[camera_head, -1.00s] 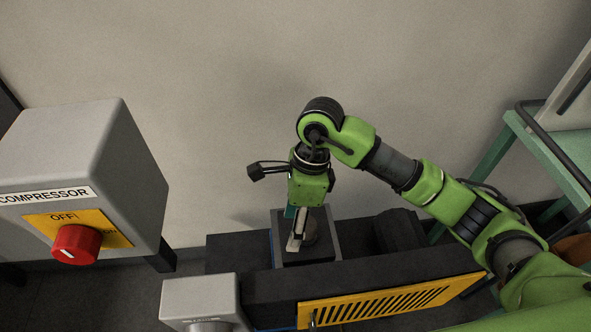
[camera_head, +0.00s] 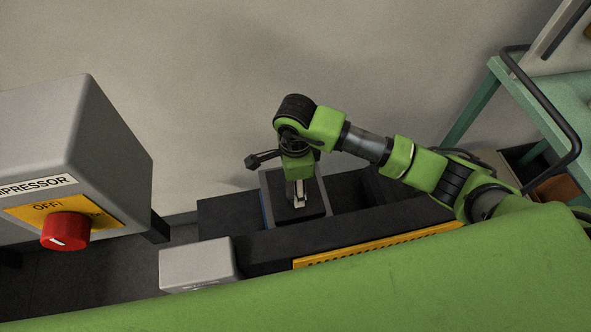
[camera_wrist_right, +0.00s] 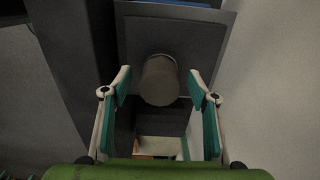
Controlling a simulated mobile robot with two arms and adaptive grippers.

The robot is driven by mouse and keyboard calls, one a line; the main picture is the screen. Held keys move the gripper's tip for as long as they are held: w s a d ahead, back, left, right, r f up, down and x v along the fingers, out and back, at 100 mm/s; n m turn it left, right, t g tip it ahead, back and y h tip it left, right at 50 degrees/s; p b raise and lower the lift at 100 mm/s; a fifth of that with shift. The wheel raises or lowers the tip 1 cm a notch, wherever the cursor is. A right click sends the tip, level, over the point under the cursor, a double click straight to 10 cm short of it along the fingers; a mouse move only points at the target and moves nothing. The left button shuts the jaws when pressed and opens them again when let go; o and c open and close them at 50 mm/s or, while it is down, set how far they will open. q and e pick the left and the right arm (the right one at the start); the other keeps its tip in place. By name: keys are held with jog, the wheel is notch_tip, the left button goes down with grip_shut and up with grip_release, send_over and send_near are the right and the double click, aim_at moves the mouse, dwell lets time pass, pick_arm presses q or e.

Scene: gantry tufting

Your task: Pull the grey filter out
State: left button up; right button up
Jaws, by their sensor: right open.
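The grey filter (camera_wrist_right: 160,80) shows in the right wrist view as a short, rounded grey cylinder standing out from a dark square panel (camera_wrist_right: 135,55). My right gripper (camera_wrist_right: 163,105) is open, with one teal-padded finger on each side of the filter and a visible gap to both. It is not gripping it. In the head view my right gripper (camera_head: 299,198) points down into the dark square housing (camera_head: 272,207), and the arm and fingers hide the filter there. My left gripper is out of view.
A grey compressor box (camera_head: 75,140) with a red knob (camera_head: 65,231) stands at the left. A smaller grey box (camera_head: 196,264) and a yellow slotted panel (camera_head: 380,245) are in front of the housing. A green cart (camera_head: 540,110) is at the right, and a wall behind.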

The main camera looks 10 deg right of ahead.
jog(key=shift+f, duration=1.2)
jog(key=c, duration=1.2)
jog(key=o, duration=1.2)
jog(key=shift+r, duration=0.1)
